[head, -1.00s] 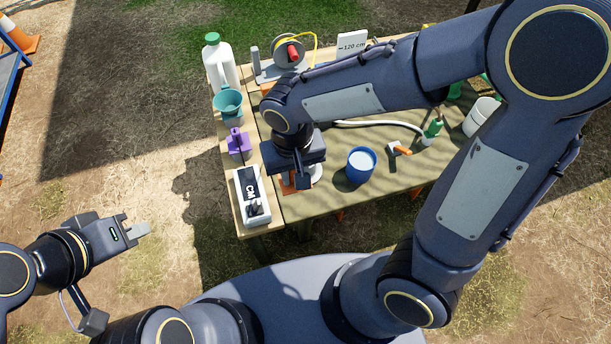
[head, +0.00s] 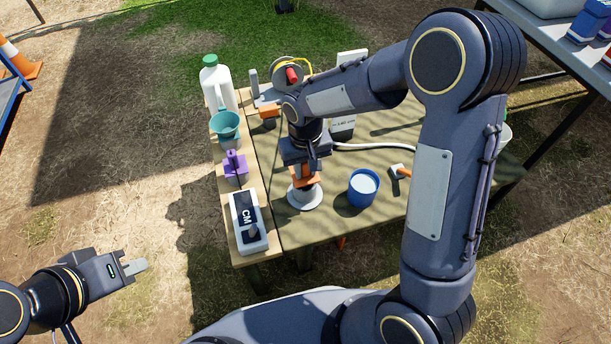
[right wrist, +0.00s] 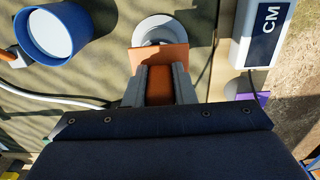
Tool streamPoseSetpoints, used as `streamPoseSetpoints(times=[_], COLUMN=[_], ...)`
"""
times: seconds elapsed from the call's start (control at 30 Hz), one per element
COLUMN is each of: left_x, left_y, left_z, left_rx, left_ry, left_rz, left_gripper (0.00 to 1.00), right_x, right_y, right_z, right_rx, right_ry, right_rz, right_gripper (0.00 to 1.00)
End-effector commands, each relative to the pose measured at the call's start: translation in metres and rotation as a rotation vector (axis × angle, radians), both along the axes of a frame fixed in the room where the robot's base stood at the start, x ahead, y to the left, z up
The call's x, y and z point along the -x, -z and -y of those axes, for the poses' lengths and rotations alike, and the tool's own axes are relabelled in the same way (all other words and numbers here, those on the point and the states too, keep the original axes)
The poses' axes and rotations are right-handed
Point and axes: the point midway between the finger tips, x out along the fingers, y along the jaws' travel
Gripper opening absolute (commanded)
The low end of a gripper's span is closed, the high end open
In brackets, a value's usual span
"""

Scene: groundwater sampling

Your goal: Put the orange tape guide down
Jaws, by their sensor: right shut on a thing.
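The orange tape guide (head: 304,180) is between the fingers of my right gripper (head: 308,168), which is shut on it. In the right wrist view its orange block (right wrist: 160,86) sits between the two grey fingers, with a flat orange plate (right wrist: 160,57) beyond them. The plate overlaps a round white ring-like piece (head: 303,200) on the table, also visible in the right wrist view (right wrist: 157,25). I cannot tell whether guide and ring touch. My left gripper (head: 135,267) is off the table at the left, empty; its finger gap is unclear.
On the table (head: 330,222) stand a blue cup (head: 362,190), a white CM meter (head: 248,222), a purple piece (head: 235,165), a teal funnel (head: 225,124), a white jug (head: 217,85) and a reel (head: 288,72). A pale hose runs behind the cup.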

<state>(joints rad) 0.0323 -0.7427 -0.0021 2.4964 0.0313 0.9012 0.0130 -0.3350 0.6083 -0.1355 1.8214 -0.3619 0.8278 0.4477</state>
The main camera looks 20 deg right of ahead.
Motion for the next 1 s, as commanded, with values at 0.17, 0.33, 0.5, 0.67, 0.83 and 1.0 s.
streamPoseSetpoints(times=[0.17,0.33,0.5,0.67,0.83,1.0], left_x=[0.000,0.000,0.000,0.000,0.000,0.000], left_y=[0.013,0.012,0.014,0.014,0.014,0.014], left_z=[0.000,0.000,0.000,0.000,0.000,0.000], left_rx=[0.000,0.000,0.000,0.000,0.000,0.000], left_ry=[0.000,0.000,0.000,0.000,0.000,0.000], left_rz=[0.000,0.000,0.000,0.000,0.000,0.000], left_gripper=[0.00,0.00,0.00,0.00,0.00,0.00], right_x=[-0.001,-0.002,-0.002,-0.001,-0.001,-0.001], right_y=[0.031,0.033,0.034,0.035,0.035,0.035], right_z=[0.001,0.001,0.001,0.001,0.001,0.001], right_rx=[0.001,0.000,0.000,0.000,0.000,0.000], right_ry=[-0.001,0.000,0.000,0.000,0.000,0.000], right_rz=[-0.002,0.000,0.000,-0.001,-0.001,0.000], right_gripper=[0.00,0.00,0.00,0.35,0.45,0.45])
